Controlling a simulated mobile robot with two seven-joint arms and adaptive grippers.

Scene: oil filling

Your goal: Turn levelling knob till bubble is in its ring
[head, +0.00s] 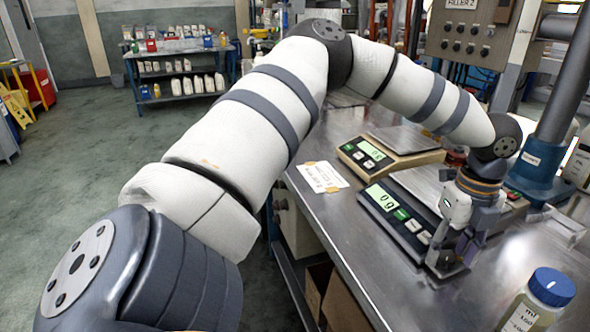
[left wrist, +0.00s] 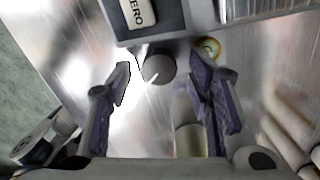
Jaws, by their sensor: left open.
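The grey round levelling knob (left wrist: 160,67) shows in the left wrist view at the front edge of the scale, with a pale mark on it. The round yellow-green bubble level (left wrist: 207,46) sits to its right, partly behind a finger; I cannot make out where the bubble lies. My left gripper (left wrist: 158,75) is open, its purple-padded fingers on either side of the knob with gaps visible. In the head view, my left gripper (head: 446,262) points down at the near right corner of the front scale (head: 398,222) and hides the knob. My right gripper is out of view.
A second scale (head: 367,153) stands behind the front one. A paper label (head: 322,177) lies left of them on the steel bench (head: 350,225). A blue-capped bottle (head: 540,303) stands at the near right. A blue-based post (head: 540,170) rises behind the gripper.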

